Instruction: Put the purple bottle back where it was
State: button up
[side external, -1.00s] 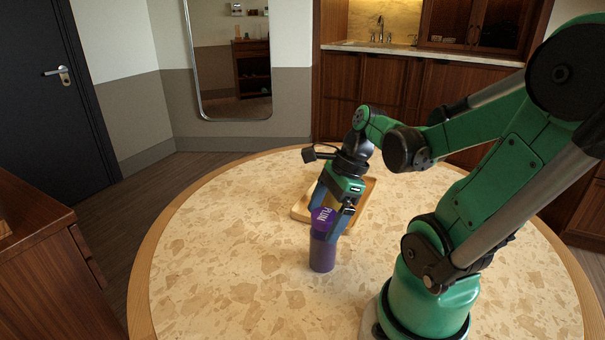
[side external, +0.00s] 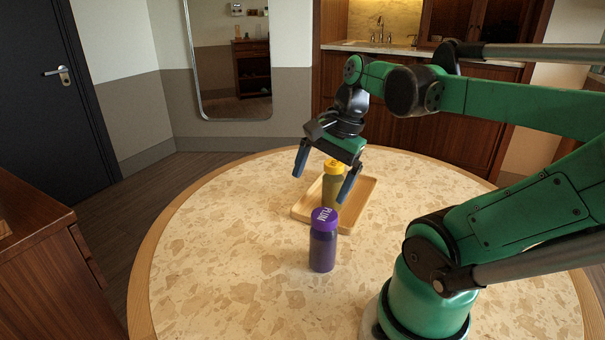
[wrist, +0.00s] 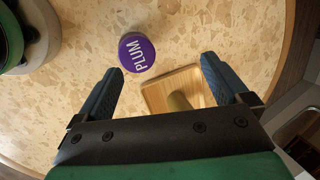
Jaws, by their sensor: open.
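The purple bottle (side external: 323,246) stands upright on the speckled round table, in front of the wooden tray. Its lid, marked PLUM, shows in the wrist view (wrist: 137,53). My gripper (side external: 322,184) is open and empty, raised above the tray area behind the purple bottle. In the wrist view, the purple lid lies ahead of and between the lines of my two blue fingers (wrist: 160,80), touching neither.
The round table (side external: 225,270) has clear room to the left and front of the purple bottle. A wooden cabinet (side external: 45,265) stands at the left, apart from the table. The tray's raised rim lies close behind the bottle.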

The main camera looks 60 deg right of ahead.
jog(key=w+a+f+n+t+h, duration=0.1)
jog(key=w+a+n+t, duration=0.3)
jog(key=n, duration=1.5)
jog(key=shift+w+a+f, duration=0.45)
jog(key=shift+w+a, duration=1.15)
jog(key=shift+a, duration=1.45)
